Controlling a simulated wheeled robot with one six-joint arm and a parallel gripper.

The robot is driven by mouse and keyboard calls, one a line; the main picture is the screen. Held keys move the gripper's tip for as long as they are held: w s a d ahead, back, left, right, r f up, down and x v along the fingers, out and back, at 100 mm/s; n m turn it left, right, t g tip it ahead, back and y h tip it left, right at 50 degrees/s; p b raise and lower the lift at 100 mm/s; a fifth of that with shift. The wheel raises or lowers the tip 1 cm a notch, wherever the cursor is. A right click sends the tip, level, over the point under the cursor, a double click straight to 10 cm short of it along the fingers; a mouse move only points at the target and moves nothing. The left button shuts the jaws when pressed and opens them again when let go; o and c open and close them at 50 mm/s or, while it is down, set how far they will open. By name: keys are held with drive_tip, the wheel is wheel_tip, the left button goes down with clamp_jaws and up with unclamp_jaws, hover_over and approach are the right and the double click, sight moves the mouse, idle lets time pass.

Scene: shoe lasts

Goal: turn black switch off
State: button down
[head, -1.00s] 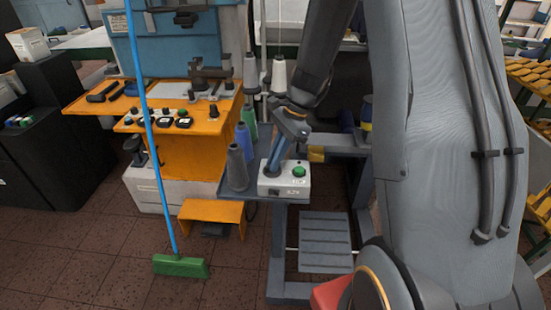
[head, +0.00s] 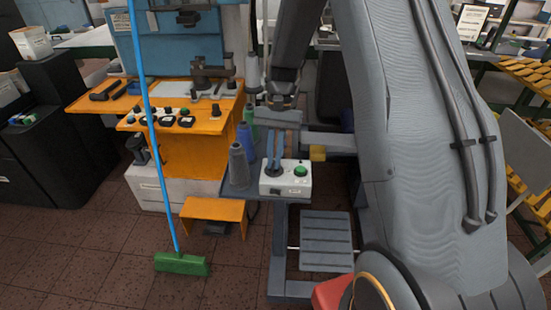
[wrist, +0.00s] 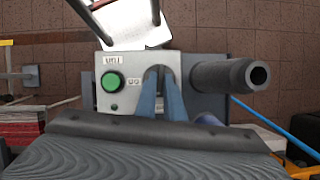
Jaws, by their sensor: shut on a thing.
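A pale grey control box (head: 298,181) sits on the small grey table at the centre of the head view. It also shows in the wrist view (wrist: 112,99), with a round green button (wrist: 112,82) on its top. My gripper (head: 273,165) points down at the box, beside the green button. In the wrist view its blue fingers (wrist: 161,72) come together on the box top, to the right of the button. They are shut on the black switch, which they almost wholly hide. I cannot tell which way the switch is set.
A dark grey thread cone (head: 239,165) stands close beside the box, left of my gripper; it also shows in the wrist view (wrist: 232,75). A blue cone (head: 244,138) is behind it. A blue-handled broom (head: 181,263) leans before the orange bench (head: 180,150).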

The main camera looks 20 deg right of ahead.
drive_tip(key=shift+n+h, duration=0.3)
drive_tip(key=shift+n, duration=0.5)
drive_tip(key=shift+a, duration=0.1)
drive_tip(key=c, duration=1.9)
unclamp_jaws()
drive_tip(key=shift+o, duration=0.2)
drive_tip(key=shift+w+r, duration=0.2)
drive_tip(key=shift+r, duration=0.1)
drive_tip(key=b+v, duration=0.2)
drive_tip(key=v, duration=0.5)
drive_tip(key=shift+b, duration=0.35)
